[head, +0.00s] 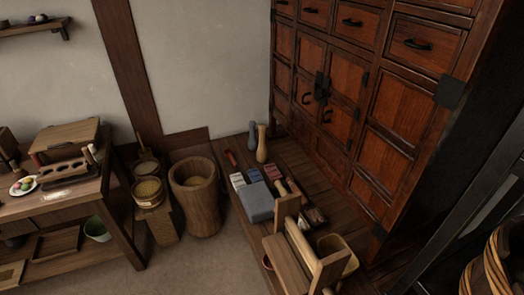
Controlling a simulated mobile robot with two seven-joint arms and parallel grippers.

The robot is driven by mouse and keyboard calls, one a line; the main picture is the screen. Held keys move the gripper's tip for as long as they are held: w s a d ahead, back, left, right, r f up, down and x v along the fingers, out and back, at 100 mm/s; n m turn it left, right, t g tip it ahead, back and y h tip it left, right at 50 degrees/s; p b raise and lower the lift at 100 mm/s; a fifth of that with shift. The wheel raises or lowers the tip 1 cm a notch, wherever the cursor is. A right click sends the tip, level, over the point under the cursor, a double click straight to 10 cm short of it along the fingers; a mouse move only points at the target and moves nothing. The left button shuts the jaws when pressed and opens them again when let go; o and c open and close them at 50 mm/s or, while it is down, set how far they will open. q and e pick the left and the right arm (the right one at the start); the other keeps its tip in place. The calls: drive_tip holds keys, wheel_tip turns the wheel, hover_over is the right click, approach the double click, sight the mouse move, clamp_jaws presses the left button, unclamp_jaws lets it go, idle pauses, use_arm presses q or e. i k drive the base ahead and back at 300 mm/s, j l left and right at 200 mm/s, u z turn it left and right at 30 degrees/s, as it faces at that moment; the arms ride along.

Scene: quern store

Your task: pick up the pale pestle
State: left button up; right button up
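A pale, tan, pestle-shaped piece (262,145) stands upright at the back of the low dark wooden platform (284,152), near the foot of the cabinet. It is narrow at the middle and wider at the ends. A blue-grey piece of similar shape (252,137) stands close on its left. Neither of my grippers shows in the head view.
A grey block (260,203) and a wooden frame (299,250) stand on the platform's nearer part. A tall wooden mortar (196,200) stands left of it. A drawered cabinet (401,98) rises behind, and a workbench (55,205) stands left. Floor (205,265) is clear in front.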

sight(262, 152)
drive_tip(key=j, duration=0.65)
drive_tip(key=i+j, duration=0.25)
drive_tip(key=j, duration=0.2)
drive_tip(key=i+j, duration=0.25)
drive_tip(key=j, duration=0.15)
drive_tip(key=i+l, duration=0.1)
drive_tip(key=i, duration=0.35)
drive_tip(key=i+l, duration=0.15)
drive_tip(key=i, duration=0.3)
drive_tip(key=i+l+u, duration=0.1)
drive_tip(key=i, duration=0.4)
